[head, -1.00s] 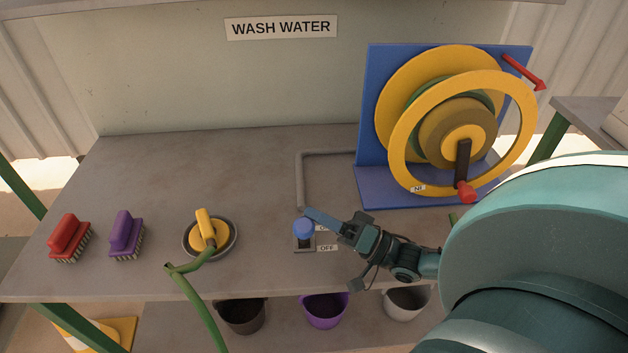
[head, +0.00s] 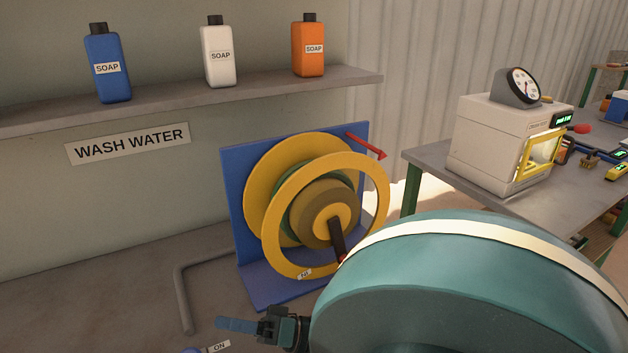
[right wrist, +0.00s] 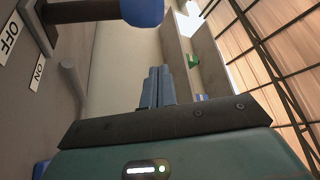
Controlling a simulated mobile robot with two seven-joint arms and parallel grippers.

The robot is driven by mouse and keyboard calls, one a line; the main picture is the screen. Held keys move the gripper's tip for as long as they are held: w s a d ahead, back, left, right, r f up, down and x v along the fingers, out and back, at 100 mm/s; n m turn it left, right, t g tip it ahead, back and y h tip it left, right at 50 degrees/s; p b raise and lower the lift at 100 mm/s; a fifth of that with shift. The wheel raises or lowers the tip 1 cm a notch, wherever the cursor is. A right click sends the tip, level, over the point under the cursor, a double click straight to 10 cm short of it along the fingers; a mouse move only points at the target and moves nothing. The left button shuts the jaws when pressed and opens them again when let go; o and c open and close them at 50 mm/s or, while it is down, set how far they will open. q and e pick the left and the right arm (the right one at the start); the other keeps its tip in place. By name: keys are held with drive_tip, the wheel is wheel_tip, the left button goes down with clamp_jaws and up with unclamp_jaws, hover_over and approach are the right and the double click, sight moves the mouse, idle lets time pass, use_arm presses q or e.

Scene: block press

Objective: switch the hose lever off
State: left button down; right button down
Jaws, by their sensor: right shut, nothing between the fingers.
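The hose lever's blue knob (right wrist: 142,10) shows at the top of the right wrist view, on a dark stem leading left to its plate. The OFF label (right wrist: 8,40) and ON label (right wrist: 38,72) are at the left there. In the head view only the top of the knob (head: 193,351) shows at the bottom edge, beside the ON label (head: 219,346); the rest is cut off. My right gripper (head: 237,325) is shut and empty, its blue fingers close to the knob; contact cannot be told. Its fingers (right wrist: 157,86) point past the knob. My left gripper is out of view.
The yellow hose reel (head: 325,215) on its blue stand (head: 236,185) is behind my right gripper, its crank partly hidden by my arm. Soap bottles (head: 108,65) stand on a shelf above. A white machine (head: 500,140) is on another table.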

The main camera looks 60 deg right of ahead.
drive_tip(key=v, duration=0.9)
drive_tip(key=b+v, duration=0.1)
drive_tip(key=v, duration=0.4)
drive_tip(key=shift+s+d+r, duration=0.15)
drive_tip(key=shift+s+r, duration=0.05)
drive_tip(key=shift+s, duration=0.35)
